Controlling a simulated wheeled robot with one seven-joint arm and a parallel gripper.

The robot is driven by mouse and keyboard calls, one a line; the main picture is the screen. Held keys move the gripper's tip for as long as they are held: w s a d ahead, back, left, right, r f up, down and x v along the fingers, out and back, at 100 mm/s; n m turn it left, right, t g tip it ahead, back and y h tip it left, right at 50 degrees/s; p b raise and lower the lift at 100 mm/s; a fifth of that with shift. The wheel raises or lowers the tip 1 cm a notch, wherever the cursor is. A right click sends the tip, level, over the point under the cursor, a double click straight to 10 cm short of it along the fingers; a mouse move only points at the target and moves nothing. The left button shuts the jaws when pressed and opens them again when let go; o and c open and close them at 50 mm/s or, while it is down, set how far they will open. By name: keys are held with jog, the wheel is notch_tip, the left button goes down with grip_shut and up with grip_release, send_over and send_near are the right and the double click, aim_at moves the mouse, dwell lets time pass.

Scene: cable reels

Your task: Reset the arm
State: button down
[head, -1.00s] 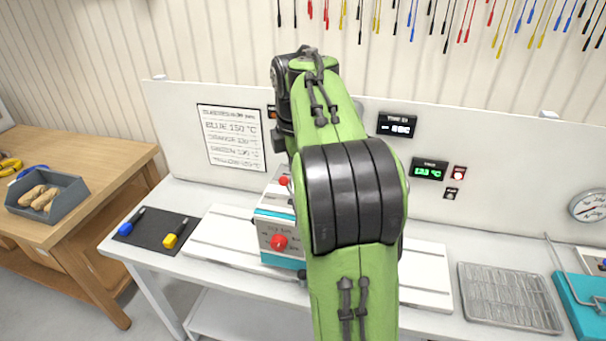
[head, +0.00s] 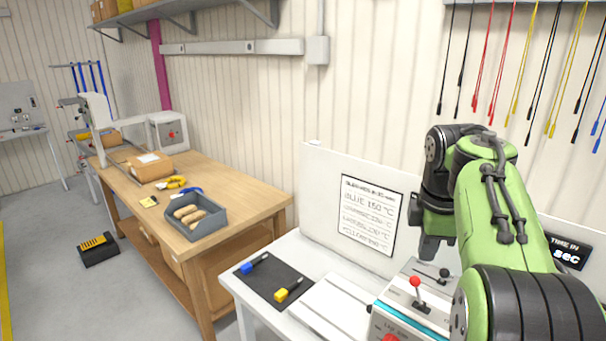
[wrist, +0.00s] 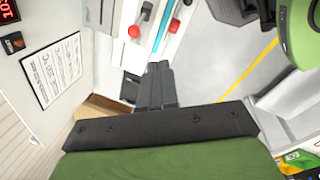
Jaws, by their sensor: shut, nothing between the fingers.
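My green and black arm rises at the right of the head view, folded above the white bench. My gripper (head: 432,246) hangs near the bench's back panel, above and behind the machine with the red knob. In the wrist view my gripper (wrist: 158,72) shows as dark fingers closed together, with nothing between them. The fingers are clear of the bench surface in that view.
The grey and teal machine (head: 415,312) stands on the white bench below my arm. A black mat (head: 272,279) holds a blue and a yellow tool. A wooden table (head: 250,188) with a grey bin (head: 195,226) stands left. Open floor lies far left.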

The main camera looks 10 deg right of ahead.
jog(key=s+a+f+m+t+y+b, duration=0.1)
jog(key=s+a+f+m+b, duration=0.2)
jog(key=s+a, duration=0.35)
jog(key=s+a+f+m+t, duration=0.2)
jog(key=s+a+m, duration=0.3)
jog(key=s+a, duration=0.15)
jog(key=s+a+f+m+b, duration=0.1)
jog(key=s+a+f+m, duration=0.2)
jog(key=s+f+m, duration=0.2)
notch_tip(320, 180, down, 4)
jog(key=s, duration=0.3)
jog(key=shift+r+t, duration=0.25)
jog(key=shift+t, duration=0.15)
